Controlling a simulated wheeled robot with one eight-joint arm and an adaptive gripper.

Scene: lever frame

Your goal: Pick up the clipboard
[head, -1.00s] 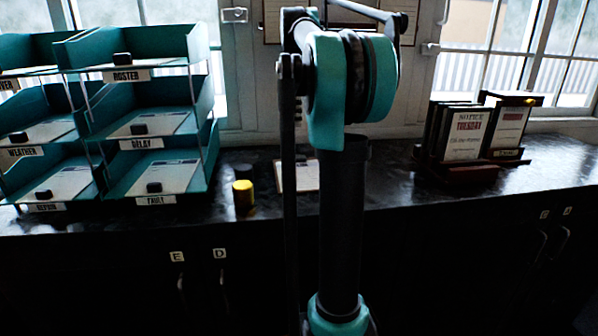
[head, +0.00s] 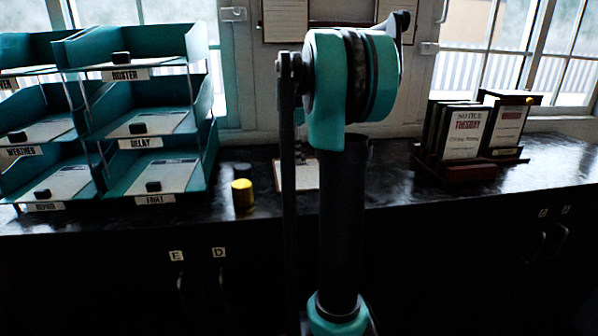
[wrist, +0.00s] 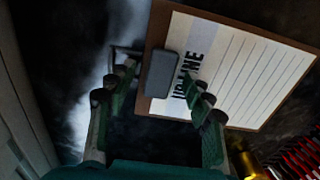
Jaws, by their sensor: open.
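The clipboard (wrist: 225,75) is a brown board with a lined white sheet and a dark grey clip (wrist: 161,74). In the wrist view it lies tilted, its clip end toward my gripper. In the head view the clipboard (head: 306,175) lies on the dark counter, partly hidden behind my arm. My gripper (wrist: 158,92) is open, with its fingers apart on either side of the clip end in the picture. The right finger overlaps the sheet's printed heading. I cannot tell whether the fingers touch the board. My gripper is hidden in the head view.
A yellow cylinder (head: 243,195) stands left of the clipboard on the counter (head: 390,185). Teal letter trays (head: 150,130) stand at left, and a rack of notice cards (head: 465,140) at right. Red-and-black striped things (wrist: 300,155) show at the wrist view's lower right.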

